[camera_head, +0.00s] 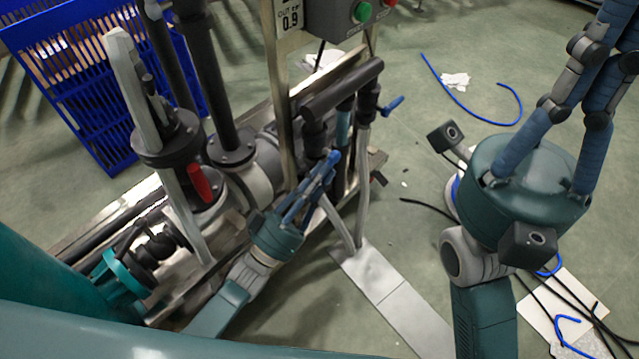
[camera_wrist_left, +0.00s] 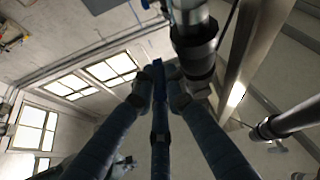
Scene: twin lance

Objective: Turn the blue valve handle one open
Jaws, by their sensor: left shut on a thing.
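My left gripper (camera_head: 322,172) reaches in among the pipes in the head view, its fingers closed together on a small blue valve handle (camera_head: 333,156). A second blue handle (camera_head: 393,105) sticks out to the right of the other vertical pipe. My right gripper (camera_head: 606,62) points up at the upper right, away from the pipes; its fingertips are cut off by the picture edge.
A thick black horizontal pipe (camera_head: 342,90) lies just above the left gripper. A control box (camera_head: 345,15) with green and red buttons stands behind. A red handle (camera_head: 200,183) and grey pipework are at left. A blue crate (camera_head: 95,80) stands further back. The floor at right is mostly open.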

